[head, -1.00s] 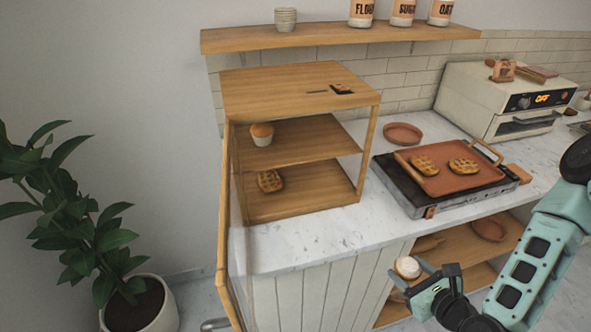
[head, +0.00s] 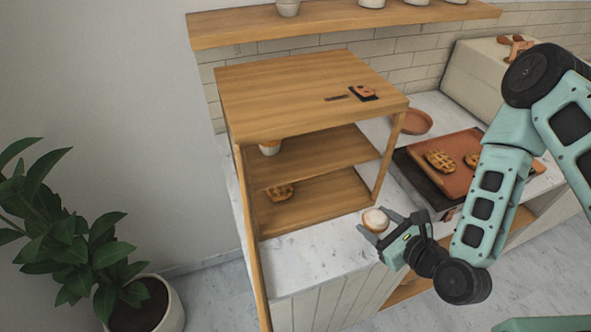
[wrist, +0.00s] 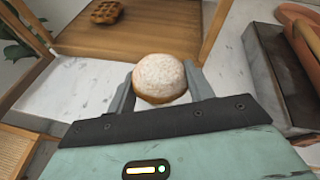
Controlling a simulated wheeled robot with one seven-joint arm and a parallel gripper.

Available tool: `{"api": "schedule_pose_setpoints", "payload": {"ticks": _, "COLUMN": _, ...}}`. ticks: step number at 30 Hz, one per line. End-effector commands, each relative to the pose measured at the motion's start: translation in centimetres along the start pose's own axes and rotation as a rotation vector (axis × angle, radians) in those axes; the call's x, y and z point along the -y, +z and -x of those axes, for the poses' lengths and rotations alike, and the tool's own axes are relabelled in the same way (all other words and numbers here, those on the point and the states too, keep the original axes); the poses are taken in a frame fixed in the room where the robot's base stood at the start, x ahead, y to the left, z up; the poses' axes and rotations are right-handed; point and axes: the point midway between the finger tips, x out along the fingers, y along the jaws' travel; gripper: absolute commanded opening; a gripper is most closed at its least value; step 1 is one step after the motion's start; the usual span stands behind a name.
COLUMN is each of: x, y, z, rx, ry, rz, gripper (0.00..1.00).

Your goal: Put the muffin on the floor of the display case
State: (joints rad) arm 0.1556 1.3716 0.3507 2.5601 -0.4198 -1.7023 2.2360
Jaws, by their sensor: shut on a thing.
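My gripper (head: 386,222) is shut on a round, pale-topped muffin (head: 375,220), which also shows between the fingers in the wrist view (wrist: 160,78). It holds the muffin in front of the lower right front corner of the wooden display case (head: 300,92). The case front is open. The case floor (head: 325,207) holds a waffle (head: 279,192) towards the left, also seen in the wrist view (wrist: 106,12). The middle shelf (head: 325,157) holds another muffin in a white cup (head: 270,147), partly hidden by the case top.
A griddle tray (head: 450,170) with waffles lies right of the case, partly behind my arm. A terracotta dish (head: 412,122) stands behind it. The right part of the case floor is clear. A case post (head: 390,160) stands at the right front.

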Motion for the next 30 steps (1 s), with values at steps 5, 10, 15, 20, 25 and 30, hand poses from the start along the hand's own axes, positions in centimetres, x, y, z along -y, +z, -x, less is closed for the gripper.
{"api": "schedule_pose_setpoints", "payload": {"ticks": 5, "x": 0.1, "y": 0.1, "z": -1.6, "rx": 0.006, "ry": 0.0, "rz": 0.005, "gripper": 0.26}}
{"api": "schedule_pose_setpoints", "payload": {"ticks": 10, "x": 0.3, "y": 0.9, "z": -4.1, "rx": 0.008, "ry": -0.002, "rz": 0.008, "gripper": 0.26}}
{"api": "schedule_pose_setpoints", "payload": {"ticks": 15, "x": 0.5, "y": 1.7, "z": -6.3, "rx": 0.007, "ry": -0.002, "rz": 0.005, "gripper": 0.26}}
{"api": "schedule_pose_setpoints", "payload": {"ticks": 20, "x": 0.7, "y": 2.2, "z": -7.5, "rx": 0.006, "ry": -0.002, "rz": 0.005, "gripper": 0.26}}
{"api": "schedule_pose_setpoints", "payload": {"ticks": 25, "x": 0.7, "y": 2.7, "z": -8.3, "rx": 0.006, "ry": -0.001, "rz": 0.004, "gripper": 0.26}}
{"api": "schedule_pose_setpoints", "payload": {"ticks": 30, "x": 0.9, "y": 4.4, "z": -10.2, "rx": 0.003, "ry": 0.0, "rz": 0.002, "gripper": 0.26}}
